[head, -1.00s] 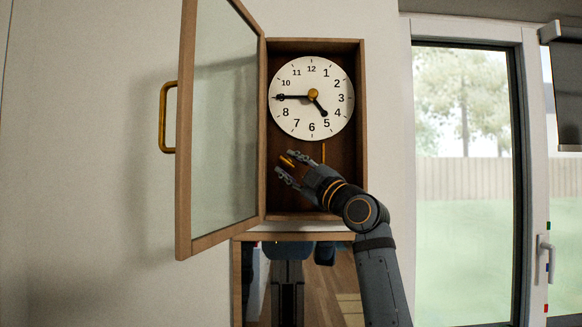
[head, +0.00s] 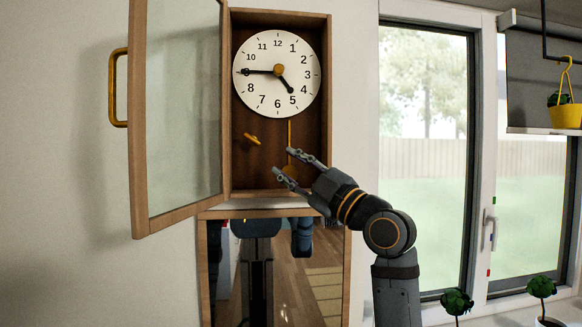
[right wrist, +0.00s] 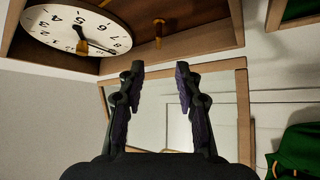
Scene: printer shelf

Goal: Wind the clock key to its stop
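The gold clock key (head: 252,139) sits on the back wall of the wooden clock case (head: 325,110), below the white dial (head: 262,95), and is tilted slantwise. The dial's hands stand near a quarter to five. My right gripper (head: 283,162) is open and empty, lower right of the key and apart from it, in front of the pendulum (head: 289,133). In the right wrist view the open fingers (right wrist: 160,68) have nothing between them; a gold part (right wrist: 158,28), probably the key, shows beyond them. My left gripper is not in view.
The glass door (head: 180,110) with its gold handle (head: 118,88) stands open to the left. A wood-framed mirror (head: 203,270) is below the case. A window (head: 425,150) and plants (head: 457,302) are at the right.

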